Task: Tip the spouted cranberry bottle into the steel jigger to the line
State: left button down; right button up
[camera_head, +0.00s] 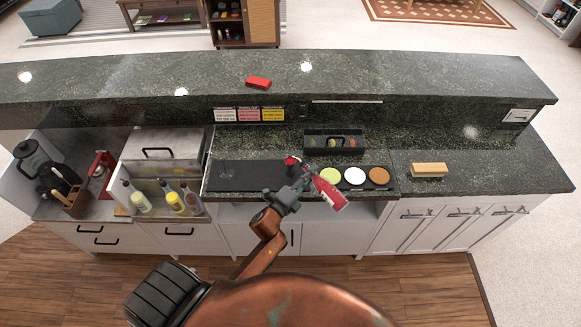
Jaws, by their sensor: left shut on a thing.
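My left gripper (305,185) is shut on the red cranberry bottle (330,194), above the front of the bar counter. The bottle is tilted well over, its base toward the lower right and its neck toward the upper left. A small cup (292,160) with red at its top, seemingly the steel jigger, stands on the dark bar mat (250,178), just up and left of the bottle's neck. I cannot make out a stream, the fill line or the exact level. The gripper hides part of the bottle. My right gripper is out of view.
A clear glass (226,168) stands on the mat's left. Coloured round dishes (355,176) sit right of the bottle, with a black caddy (334,140) behind. Other spouted bottles (175,202) stand in a left well. The counter right of the sponge-like block (429,170) is clear.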

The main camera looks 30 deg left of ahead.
pick_arm(q)
jog(key=shift+a+m+b, duration=0.15)
jog(key=shift+m+b, duration=0.6)
jog(key=shift+m, duration=0.15)
jog(key=r+m, duration=0.2)
jog(key=r+m+h+b, duration=0.1)
jog(key=r+m, duration=0.1)
jog(key=r+m+t, duration=0.1)
jog(key=r+m, duration=0.1)
jog(key=shift+w+a+r+m+h, duration=0.15)
jog(key=shift+a+r+m+h, duration=0.15)
jog(key=shift+a+r, duration=0.1)
notch_tip(320, 180, up, 4)
jog(key=m+h+b, duration=0.1)
jog(key=m+b, duration=0.2)
jog(key=m, duration=0.2)
jog(key=m+h+b, duration=0.1)
jog(key=m+b, duration=0.1)
jog(key=m, duration=0.3)
jog(key=shift+r+h+b, duration=0.1)
jog(key=shift+h+b, duration=0.3)
jog(key=shift+r+m, duration=0.45)
jog(key=shift+m, duration=0.15)
